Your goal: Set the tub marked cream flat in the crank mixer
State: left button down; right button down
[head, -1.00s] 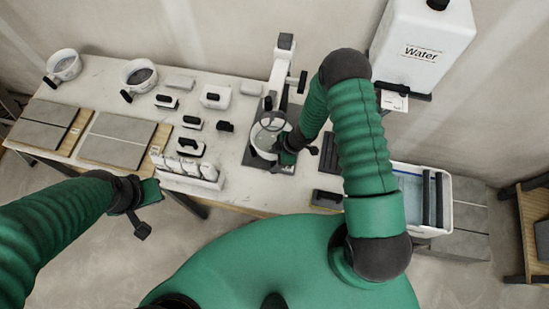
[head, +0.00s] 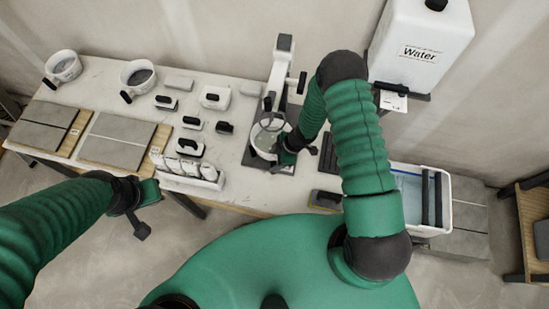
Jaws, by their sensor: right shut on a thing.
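The crank mixer (head: 282,62) stands at the back middle of the table, with a white column and a dark base plate. A white tub (head: 262,142) with pale contents sits at the mixer's base, below its head. I cannot read any mark on it, nor tell if it is fully flat. My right gripper (head: 284,150) is at the tub's right side, shut on the tub; its fingers are partly hidden. My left gripper (head: 140,212) hangs in front of the table's edge, away from everything; its jaws are too small to read.
Two other tubs (head: 63,68) (head: 139,77) stand at the back left. Grey tile boards (head: 117,140) lie at the left. A rack of white packets (head: 188,172) is front middle. A water tank (head: 422,45) and a wash bin (head: 445,215) are at the right. Small black-handled tools lie between.

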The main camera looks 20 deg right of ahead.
jog(key=shift+f, duration=0.1)
dwell(0.3)
jog(key=shift+c, duration=1.8)
grip_release()
jog(key=p+v, duration=0.1)
jog(key=v, duration=1.6)
jog(key=w+d+r+m+t+h+b, duration=0.2)
jog(key=w+m+t+h+b, duration=0.15)
jog(key=m+b, duration=0.45)
jog(key=s+a+m+g+b, duration=0.1)
jog(key=s+a+m+b, duration=0.1)
jog(key=s, duration=0.3)
jog(key=s+a+f+m+g+b, duration=0.1)
jog(key=s+a+m+g+b, duration=0.1)
jog(key=s, duration=0.4)
jog(key=shift+s+a+f+m+h+b, duration=0.2)
jog(key=shift+a+m+h+b, duration=0.15)
jog(key=shift+a+m+b, duration=0.6)
